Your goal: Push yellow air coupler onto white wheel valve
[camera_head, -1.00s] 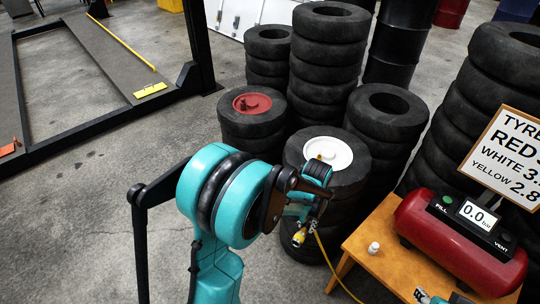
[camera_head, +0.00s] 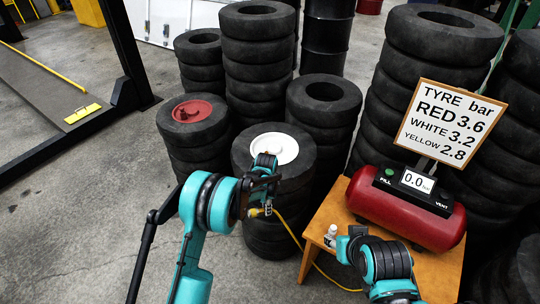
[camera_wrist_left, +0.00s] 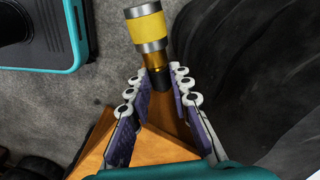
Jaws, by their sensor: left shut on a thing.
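The white wheel (camera_head: 283,146) lies flat on a stack of black tyres. Its valve cannot be made out, as my left arm covers part of the wheel. My left gripper (camera_head: 262,204) hangs in front of that stack, below the wheel's level. It is shut on the yellow air coupler (camera_head: 254,212). In the left wrist view, the coupler (camera_wrist_left: 147,32), a yellow band between metal rings, sticks out beyond the fingers, its brass stem between the fingertips (camera_wrist_left: 162,80). The coupler is apart from the wheel. My right gripper (camera_head: 350,243) is above the wooden table; its fingers are unclear.
A red compressor (camera_head: 402,206) reading 0.0 stands on the wooden table (camera_head: 318,222), with a pressure sign (camera_head: 452,122) behind. A yellow hose (camera_head: 292,235) runs to the coupler. A red wheel (camera_head: 192,111) sits on the left stack.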

